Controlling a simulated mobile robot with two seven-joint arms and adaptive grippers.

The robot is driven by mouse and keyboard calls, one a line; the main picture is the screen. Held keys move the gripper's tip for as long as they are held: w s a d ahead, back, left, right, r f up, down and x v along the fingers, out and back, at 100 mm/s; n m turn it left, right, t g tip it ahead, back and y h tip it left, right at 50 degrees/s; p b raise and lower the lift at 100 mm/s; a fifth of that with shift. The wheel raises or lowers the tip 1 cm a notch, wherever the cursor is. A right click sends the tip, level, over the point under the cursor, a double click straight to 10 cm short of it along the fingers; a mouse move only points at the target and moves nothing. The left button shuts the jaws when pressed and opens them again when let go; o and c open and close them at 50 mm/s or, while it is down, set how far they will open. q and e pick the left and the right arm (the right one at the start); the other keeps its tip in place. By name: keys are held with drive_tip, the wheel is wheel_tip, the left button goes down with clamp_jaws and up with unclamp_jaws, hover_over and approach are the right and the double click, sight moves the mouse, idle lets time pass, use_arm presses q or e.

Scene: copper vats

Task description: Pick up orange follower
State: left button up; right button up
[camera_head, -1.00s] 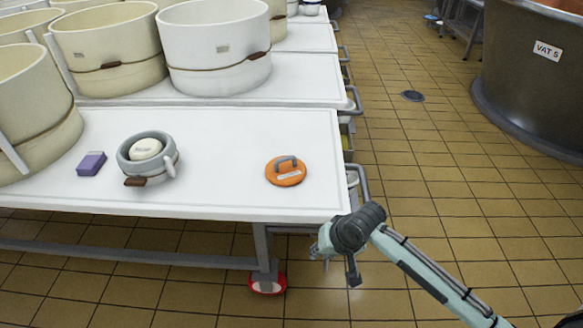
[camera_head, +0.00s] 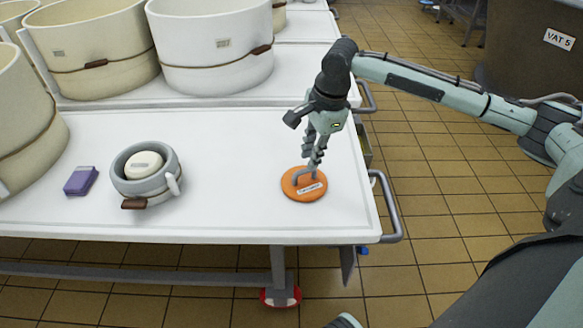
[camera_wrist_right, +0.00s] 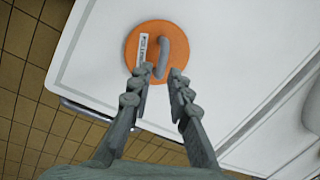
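The orange follower (camera_head: 303,187) is a flat orange disc with a grey handle and a white label. It lies on the white table (camera_head: 240,150) near its right end. My right gripper (camera_head: 312,165) points down at the handle from above. In the right wrist view the follower (camera_wrist_right: 143,40) lies just beyond the fingertips. There the right gripper (camera_wrist_right: 160,72) has its fingers apart, with the lower end of the handle between or just past the tips. I cannot tell whether they touch it. My left gripper does not show.
A grey mould (camera_head: 140,192) with a white disc in it and a purple block (camera_head: 81,181) stand left on the table. Large cream tubs (camera_head: 90,50) and a white tub (camera_head: 208,50) stand behind. A grey rail (camera_head: 388,205) runs along the table's right end.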

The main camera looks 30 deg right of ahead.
sight(305, 171)
drive_tip(key=shift+w+d+r+m, duration=0.15)
drive_tip(key=shift+w+d+m, duration=0.2)
drive_tip(key=shift+m, duration=0.05)
drive_tip(key=shift+w+f, duration=0.1)
drive_tip(key=shift+f, duration=0.65)
drive_tip(key=shift+a+f+b, duration=0.2)
drive_tip(key=shift+f+b, duration=0.1)
drive_tip(key=shift+f, duration=0.3)
drive_tip(key=f, duration=0.4)
drive_tip(key=shift+w+a+f+b, duration=0.15)
drive_tip(key=shift+w+a+b, duration=0.15)
drive_tip(key=shift+a+b, duration=0.05)
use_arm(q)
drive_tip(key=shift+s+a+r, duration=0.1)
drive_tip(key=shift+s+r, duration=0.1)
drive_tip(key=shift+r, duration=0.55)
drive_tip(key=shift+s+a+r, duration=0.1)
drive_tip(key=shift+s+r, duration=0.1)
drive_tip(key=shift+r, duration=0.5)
use_arm(e)
clamp_jaws()
